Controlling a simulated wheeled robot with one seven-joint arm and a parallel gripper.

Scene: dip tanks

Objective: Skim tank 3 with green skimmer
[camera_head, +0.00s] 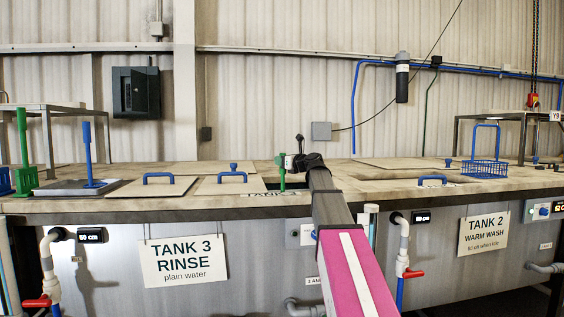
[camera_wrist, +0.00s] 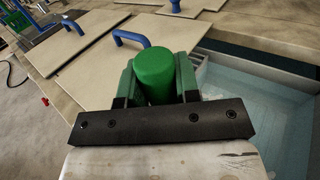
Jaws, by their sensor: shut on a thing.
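My gripper (camera_head: 283,162) is shut on the upright handle of the green skimmer (camera_head: 282,177) at the opening of tank 3. In the wrist view, the round green handle top (camera_wrist: 155,72) sits between the fingers of my gripper (camera_wrist: 158,82). The skimmer's lower end is hidden in both views. Tank 3 carries a sign (camera_head: 183,261) reading "TANK 3 RINSE, plain water". Its open part, with pale water (camera_wrist: 265,110), shows at the right of the wrist view.
Lids with blue handles (camera_head: 158,179) (camera_head: 232,177) lie left of the opening. Another green upright tool (camera_head: 23,140) and a blue upright handle (camera_head: 88,155) stand at far left. Tank 2's sign (camera_head: 484,234) and a blue basket (camera_head: 484,169) are at right.

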